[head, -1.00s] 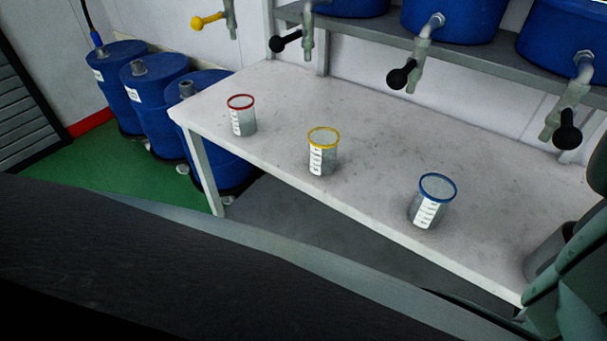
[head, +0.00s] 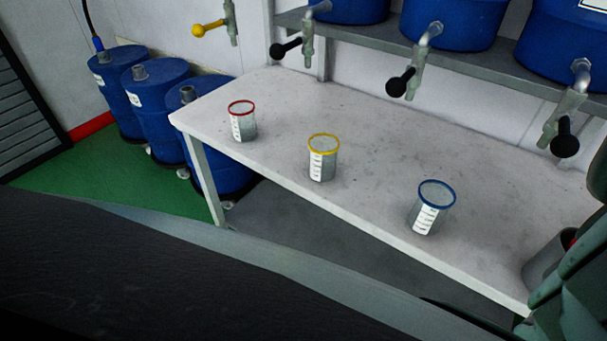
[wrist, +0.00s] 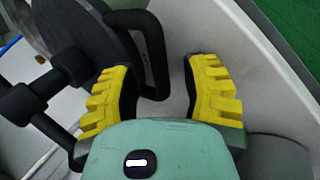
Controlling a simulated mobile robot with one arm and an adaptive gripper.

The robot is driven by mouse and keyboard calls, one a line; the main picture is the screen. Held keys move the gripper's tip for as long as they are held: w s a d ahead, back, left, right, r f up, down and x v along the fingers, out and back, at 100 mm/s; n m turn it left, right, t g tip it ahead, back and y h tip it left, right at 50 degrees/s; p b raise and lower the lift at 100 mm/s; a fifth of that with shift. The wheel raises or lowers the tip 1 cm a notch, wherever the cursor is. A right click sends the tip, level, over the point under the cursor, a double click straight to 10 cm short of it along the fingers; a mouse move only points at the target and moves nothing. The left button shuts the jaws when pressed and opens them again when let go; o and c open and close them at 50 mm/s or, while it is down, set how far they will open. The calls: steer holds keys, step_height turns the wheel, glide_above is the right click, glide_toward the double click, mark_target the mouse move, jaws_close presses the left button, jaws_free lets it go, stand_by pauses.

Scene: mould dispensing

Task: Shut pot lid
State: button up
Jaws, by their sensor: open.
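In the wrist view, a dark round part that looks like the pot lid (wrist: 85,35) stands tilted at the upper left, with a black loop handle (wrist: 152,48) on its right side. My gripper (wrist: 160,68) is open, its yellow ridged fingers spread. The handle's lower end shows between the fingers, nearer the left one; I cannot tell whether they touch. Black rods with knobs (wrist: 22,102) show at the left. In the head view, a grey round vessel (head: 541,268), perhaps the pot, is partly hidden by my arm at the right edge.
A white table (head: 290,95) holds a red-rimmed cup (head: 243,122), a yellow-rimmed cup (head: 323,160) and a blue-rimmed cup (head: 430,210). Taps with black handles (head: 400,83) hang above its back edge. Blue drums (head: 160,90) stand at the left. Green floor is clear at left.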

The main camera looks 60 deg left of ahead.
steer(key=shift+o, duration=0.3)
jaws_close()
steer(key=shift+f, duration=0.1)
stand_by(0.5)
